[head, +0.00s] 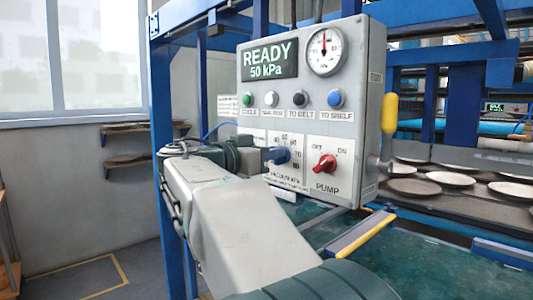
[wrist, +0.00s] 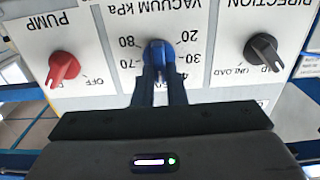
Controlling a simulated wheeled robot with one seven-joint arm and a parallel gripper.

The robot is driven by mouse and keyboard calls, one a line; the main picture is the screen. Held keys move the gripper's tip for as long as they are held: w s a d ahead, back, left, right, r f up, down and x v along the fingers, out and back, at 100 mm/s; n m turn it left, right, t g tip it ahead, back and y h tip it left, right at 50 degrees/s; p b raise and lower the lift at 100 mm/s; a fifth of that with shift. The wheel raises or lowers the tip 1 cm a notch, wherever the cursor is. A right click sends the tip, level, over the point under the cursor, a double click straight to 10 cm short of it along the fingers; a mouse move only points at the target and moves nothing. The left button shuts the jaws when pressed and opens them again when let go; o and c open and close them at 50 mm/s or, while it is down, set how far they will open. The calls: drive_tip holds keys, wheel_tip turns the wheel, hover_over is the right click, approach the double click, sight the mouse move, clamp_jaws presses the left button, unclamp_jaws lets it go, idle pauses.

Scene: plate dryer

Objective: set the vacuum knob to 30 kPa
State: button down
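The blue vacuum knob (head: 283,155) is on the front of the grey control box (head: 375,110); it also shows upside down in the wrist view (wrist: 158,50). The display (head: 268,60) reads READY and 50 kPa. My gripper (head: 268,155) reaches the knob from the left in the head view. In the wrist view its two dark fingers (wrist: 159,75) stand close together, one on each side of the knob's grip, and appear shut on it.
The red pump knob (head: 326,164) sits right of the vacuum knob in the head view. A black direction knob (wrist: 261,50) is on its other side in the wrist view. Several buttons, a gauge (head: 324,51) and a yellow-handled lever (head: 389,113) are close by.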

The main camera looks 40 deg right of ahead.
drive_tip(key=shift+n, duration=0.3)
drive_tip(key=shift+w+f+n+p, duration=0.15)
drive_tip(key=shift+n+p, duration=0.15)
drive_tip(key=shift+n, duration=2.25)
drive_tip(key=shift+w+f+n+p, duration=0.1)
drive_tip(key=shift+w+n+p, duration=0.15)
drive_tip(key=shift+n, duration=2.25)
drive_tip(key=shift+w+f+n+p, duration=0.15)
drive_tip(key=shift+n+p, duration=0.15)
drive_tip(key=shift+n, duration=2.25)
drive_tip(key=c, duration=1.5)
unclamp_jaws()
drive_tip(key=shift+o, duration=0.2)
drive_tip(key=shift+a, duration=0.1)
